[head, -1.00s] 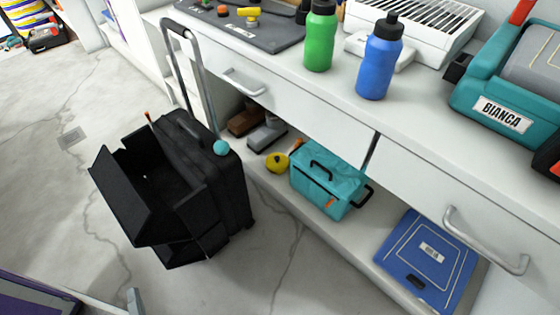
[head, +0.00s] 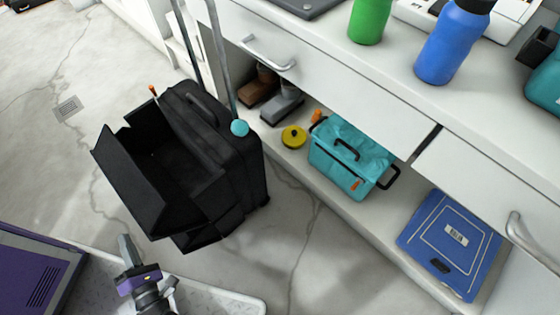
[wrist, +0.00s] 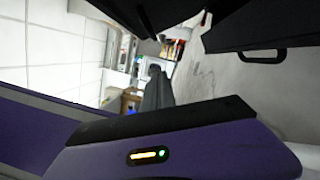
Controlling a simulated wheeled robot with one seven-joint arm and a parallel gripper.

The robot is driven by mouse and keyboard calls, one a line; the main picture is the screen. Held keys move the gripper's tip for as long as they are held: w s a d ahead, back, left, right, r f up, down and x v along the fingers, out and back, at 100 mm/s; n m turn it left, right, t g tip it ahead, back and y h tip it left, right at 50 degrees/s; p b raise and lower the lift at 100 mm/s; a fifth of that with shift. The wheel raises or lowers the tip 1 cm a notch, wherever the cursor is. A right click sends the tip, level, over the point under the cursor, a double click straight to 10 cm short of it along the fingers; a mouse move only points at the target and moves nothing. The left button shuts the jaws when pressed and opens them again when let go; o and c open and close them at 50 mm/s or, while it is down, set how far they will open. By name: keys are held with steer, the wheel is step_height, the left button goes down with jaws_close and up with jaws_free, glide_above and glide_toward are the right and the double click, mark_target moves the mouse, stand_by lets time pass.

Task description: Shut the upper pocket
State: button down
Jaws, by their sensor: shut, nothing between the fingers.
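A black suitcase (head: 246,165) stands upright on the floor with its long handle raised. Its upper pocket (head: 130,184) hangs open, the stiff front panel leaning out to the left and the dark inside showing. A lower pocket (head: 208,234) below it also seems to stand out a little. My gripper (head: 126,245) is at the lower left, in front of and below the upper pocket's panel, apart from it in the picture. Its grey fingers are together and empty; they also show in the wrist view (wrist: 157,88). Black panels, probably the suitcase's, cross the top of the wrist view.
A white workbench (head: 330,60) with drawers stands to the right. Its low shelf holds a teal bag (head: 345,155), a yellow round object (head: 294,137) and a blue case (head: 450,243). Bottles stand on top. The floor (head: 60,170) left of the suitcase is clear.

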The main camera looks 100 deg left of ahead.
steer(key=s+a+r+b, duration=0.1)
steer(key=s+a+r, duration=0.1)
steer(key=a, duration=0.5)
steer(key=shift+s+a+r, duration=0.15)
steer(key=shift+s+r, duration=0.1)
steer(key=shift+s, duration=0.05)
steer(key=shift+r, duration=0.15)
